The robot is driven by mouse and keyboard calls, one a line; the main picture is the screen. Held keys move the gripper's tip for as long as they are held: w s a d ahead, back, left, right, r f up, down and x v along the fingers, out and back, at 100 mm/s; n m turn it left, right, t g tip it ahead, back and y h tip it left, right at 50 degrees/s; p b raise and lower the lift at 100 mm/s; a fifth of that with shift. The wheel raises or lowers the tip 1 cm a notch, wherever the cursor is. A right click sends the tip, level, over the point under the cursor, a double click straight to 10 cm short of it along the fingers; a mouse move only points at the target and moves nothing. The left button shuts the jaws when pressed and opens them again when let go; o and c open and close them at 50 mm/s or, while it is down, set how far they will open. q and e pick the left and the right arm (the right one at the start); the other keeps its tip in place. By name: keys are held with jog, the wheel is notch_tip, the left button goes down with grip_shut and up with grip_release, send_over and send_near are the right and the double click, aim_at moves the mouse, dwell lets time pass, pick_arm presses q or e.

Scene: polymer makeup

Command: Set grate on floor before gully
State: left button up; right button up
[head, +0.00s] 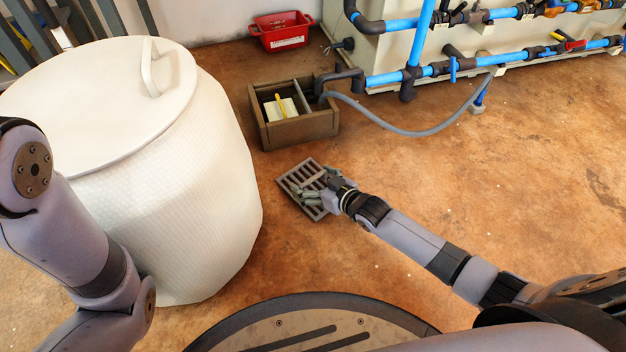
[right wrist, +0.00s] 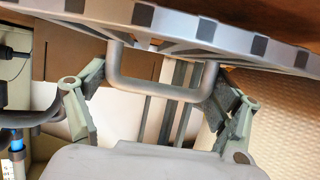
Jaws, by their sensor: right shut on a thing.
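A grey slotted grate (head: 294,178) is in the middle of the head view, in front of the gully. The gully is a brown open box (head: 302,130) on the floor, with a grey pipe entering it and a divider inside. My right gripper (head: 318,195) is shut on the grate from its right side. In the right wrist view the grate (right wrist: 190,28) spans the top, with its U-shaped handle (right wrist: 160,92) between my fingers. I cannot tell whether the grate touches the floor. My left gripper is out of view; only the left arm shows.
A large white lidded drum (head: 190,180) stands close to the left of the grate. A grey hose (head: 400,131) runs along the floor from the gully to the right. Blue pipework (head: 400,78) and a red tub (head: 282,32) are behind. The brown floor (head: 500,190) at right is clear.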

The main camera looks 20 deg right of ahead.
jog(key=shift+f, duration=0.3)
jog(key=o, duration=1.5)
jog(key=shift+f, duration=0.1)
jog(key=shift+c, duration=0.2)
jog(key=shift+r, duration=0.25)
jog(key=p+v, duration=0.2)
jog(key=v, duration=0.2)
jog(key=p+v, duration=0.3)
jog(key=v, duration=0.1)
jog(key=p+v, duration=0.3)
jog(key=shift+s+d+r, duration=0.1)
jog(key=shift+s+r, duration=0.1)
jog(key=shift+r, duration=0.3)
jog(key=shift+s+d+p, duration=0.1)
jog(key=shift+s+p, duration=0.15)
jog(key=shift+p, duration=0.1)
